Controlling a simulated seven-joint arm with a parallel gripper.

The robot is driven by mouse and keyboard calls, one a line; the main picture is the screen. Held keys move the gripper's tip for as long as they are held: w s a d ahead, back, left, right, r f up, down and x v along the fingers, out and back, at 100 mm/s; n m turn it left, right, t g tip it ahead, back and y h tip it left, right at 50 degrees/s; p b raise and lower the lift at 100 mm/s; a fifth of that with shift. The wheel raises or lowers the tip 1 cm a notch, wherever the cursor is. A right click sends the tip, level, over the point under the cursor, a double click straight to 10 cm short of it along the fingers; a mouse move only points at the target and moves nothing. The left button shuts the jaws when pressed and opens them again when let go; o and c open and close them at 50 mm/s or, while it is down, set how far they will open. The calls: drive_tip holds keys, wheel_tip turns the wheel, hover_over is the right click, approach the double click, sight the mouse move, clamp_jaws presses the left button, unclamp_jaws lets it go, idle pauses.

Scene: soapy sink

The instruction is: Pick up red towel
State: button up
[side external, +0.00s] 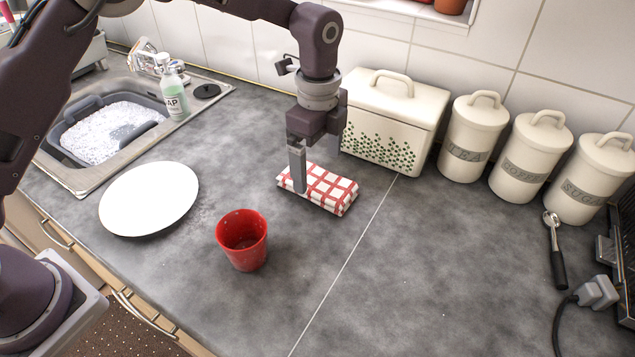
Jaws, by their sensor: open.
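The red towel (331,192) is a folded cloth with a red and white check, lying flat on the grey countertop in the side external view. My gripper (300,188) points down at the towel's left part. One finger shows in front of the towel and hides a little of it; the other finger is hard to make out. The gripper is open, and I cannot tell whether its tips touch the cloth.
A cream bread bin (392,118) stands close behind the towel. A red cup (243,240) and a white plate (149,198) are to the left. Cream canisters (472,139) line the wall. A sink (110,130) with a soap bottle (174,97) is far left.

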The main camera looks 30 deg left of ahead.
sight(318, 178)
drive_tip(key=f, duration=0.5)
drive_tip(key=shift+w+a, duration=0.2)
drive_tip(key=shift+w, duration=0.15)
drive_tip(key=c, duration=1.5)
drive_tip(key=shift+o, duration=0.2)
drive_tip(key=shift+r, duration=0.15)
wheel_tip(318, 178, up, 10)
